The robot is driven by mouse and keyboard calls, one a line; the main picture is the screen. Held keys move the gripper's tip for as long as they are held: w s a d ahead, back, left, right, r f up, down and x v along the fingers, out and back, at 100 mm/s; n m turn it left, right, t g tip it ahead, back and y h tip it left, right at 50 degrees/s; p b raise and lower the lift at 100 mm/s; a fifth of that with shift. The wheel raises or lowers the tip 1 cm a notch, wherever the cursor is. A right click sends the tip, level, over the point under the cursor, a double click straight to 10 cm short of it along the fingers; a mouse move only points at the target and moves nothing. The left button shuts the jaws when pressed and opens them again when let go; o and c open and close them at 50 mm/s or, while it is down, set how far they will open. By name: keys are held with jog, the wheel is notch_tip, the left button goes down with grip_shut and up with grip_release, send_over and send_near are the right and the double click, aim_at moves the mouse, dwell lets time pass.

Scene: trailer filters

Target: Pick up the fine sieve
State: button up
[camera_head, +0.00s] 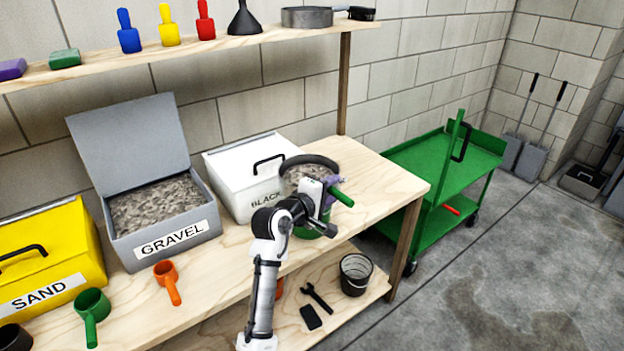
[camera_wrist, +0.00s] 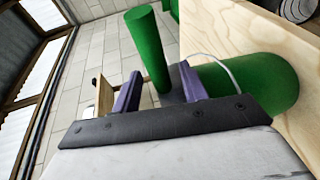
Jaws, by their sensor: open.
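A round sieve with a dark rim (camera_head: 308,160) and a grey speckled inside sits at the right end of the workbench, over a green bucket. I take it for the fine sieve. A green handle (camera_head: 341,196) sticks out toward the right beside my gripper (camera_head: 328,188); it seems to belong to the sieve. In the wrist view, my gripper (camera_wrist: 157,88) is open, with the green handle (camera_wrist: 150,50) between its purple fingers and gaps on both sides. The green bucket (camera_wrist: 250,88) with a pale wire handle is to the right. My wrist hides part of the sieve and bucket.
A white box (camera_head: 235,185), a gravel box (camera_head: 165,240) with raised lid and a yellow sand box (camera_head: 50,260) stand leftward. Orange (camera_head: 167,280) and green (camera_head: 92,310) scoops lie in front. A shelf (camera_head: 200,52) runs above. A green cart (camera_head: 440,165) stands right.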

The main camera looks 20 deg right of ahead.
jog(key=shift+w+d+f, duration=0.1)
jog(key=shift+w+d, duration=0.2)
jog(key=shift+c, duration=0.2)
grip_shut()
jog(key=shift+r, duration=0.2)
